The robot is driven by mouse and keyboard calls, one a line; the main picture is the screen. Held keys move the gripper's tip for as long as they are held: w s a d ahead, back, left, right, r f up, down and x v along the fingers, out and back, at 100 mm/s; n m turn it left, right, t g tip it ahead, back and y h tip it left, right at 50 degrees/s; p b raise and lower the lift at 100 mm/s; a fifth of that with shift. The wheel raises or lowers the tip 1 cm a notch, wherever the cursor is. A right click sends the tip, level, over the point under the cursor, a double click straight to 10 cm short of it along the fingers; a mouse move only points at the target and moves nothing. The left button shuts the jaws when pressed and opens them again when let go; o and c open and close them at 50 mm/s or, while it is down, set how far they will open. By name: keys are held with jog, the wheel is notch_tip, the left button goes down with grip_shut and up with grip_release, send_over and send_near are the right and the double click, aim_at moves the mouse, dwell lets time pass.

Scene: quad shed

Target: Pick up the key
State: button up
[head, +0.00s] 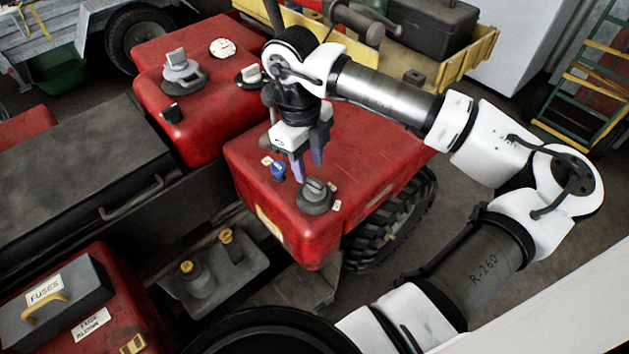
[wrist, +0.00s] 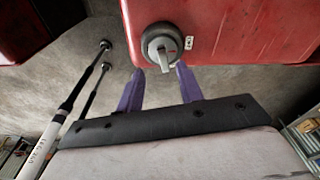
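No plainly key-shaped object can be made out. A grey round fitting with a raised grip (head: 315,196) sits on the front corner of the red bodywork, with small white labels beside it. A small blue-topped piece (head: 278,170) stands just left of it and is too small to identify for certain. My gripper (head: 308,170) points down above this corner, its purple fingers apart and empty. In the wrist view, a grey round fitting (wrist: 160,45) with a raised grip shows just beyond and between the open fingertips (wrist: 160,69); contact cannot be judged.
Another red section (head: 195,125) carries a grey cap (head: 183,68), a white dial (head: 222,47) and a black switch (head: 172,114). A fuses box (head: 70,290) is at lower left. A yellow tray (head: 465,65) holds a dark case behind my arm.

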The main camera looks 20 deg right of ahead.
aim_at(315, 179)
jog(key=f, duration=0.1)
jog(key=f+p, duration=0.1)
jog(key=f, duration=0.1)
jog(key=d+f+p, duration=0.1)
jog(key=shift+s+f, duration=0.2)
jog(key=shift+s, duration=0.15)
jog(key=shift+f, duration=0.55)
grip_shut()
